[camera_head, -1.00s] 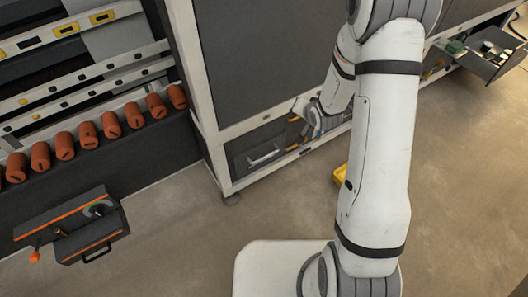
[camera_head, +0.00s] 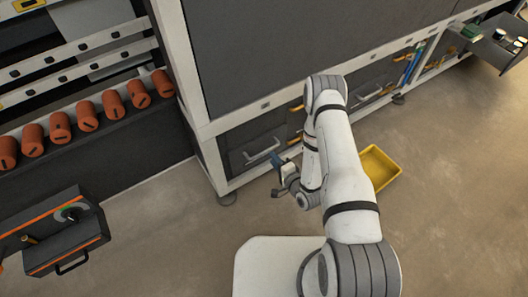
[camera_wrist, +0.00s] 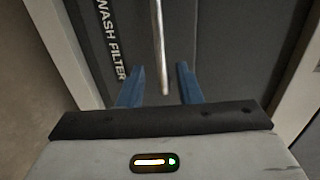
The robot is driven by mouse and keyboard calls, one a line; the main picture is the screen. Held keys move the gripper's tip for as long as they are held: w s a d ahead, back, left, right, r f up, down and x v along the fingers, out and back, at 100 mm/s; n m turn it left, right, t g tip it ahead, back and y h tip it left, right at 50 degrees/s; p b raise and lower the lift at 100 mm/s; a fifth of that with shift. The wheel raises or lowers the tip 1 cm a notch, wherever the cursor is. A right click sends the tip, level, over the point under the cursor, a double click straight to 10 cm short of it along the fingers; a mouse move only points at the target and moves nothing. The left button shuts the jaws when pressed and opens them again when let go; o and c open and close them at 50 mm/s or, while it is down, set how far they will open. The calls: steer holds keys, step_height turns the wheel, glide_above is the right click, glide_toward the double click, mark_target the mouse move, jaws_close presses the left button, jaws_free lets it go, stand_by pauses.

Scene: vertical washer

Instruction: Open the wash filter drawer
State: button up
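The wash filter drawer (camera_head: 252,138) has a dark grey front low in the cabinet and looks closed. Its pale bar handle (camera_head: 263,154) runs across the front. In the wrist view the drawer front (camera_wrist: 225,45) fills the middle, with white "WASH FILTER" lettering (camera_wrist: 111,38) at left. There the handle (camera_wrist: 158,45) stands upright in the picture. My gripper (camera_wrist: 161,70) is open, its two blue fingers one on each side of the handle's near end in the picture. I cannot tell whether the fingers reach the bar's depth. In the head view my gripper (camera_head: 282,172) is just before the drawer.
A yellow tray (camera_head: 380,168) lies on the floor right of my arm. An open drawer (camera_head: 497,45) juts out at the far right. Orange cylinders (camera_head: 87,117) line a shelf at left. A dark box with a handle (camera_head: 65,250) stands at lower left.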

mark_target(265, 151)
steer(key=b+x, duration=0.1)
steer(key=x, duration=0.5)
steer(key=shift+w+a, duration=0.2)
steer(key=shift+a, duration=0.1)
jaws_close()
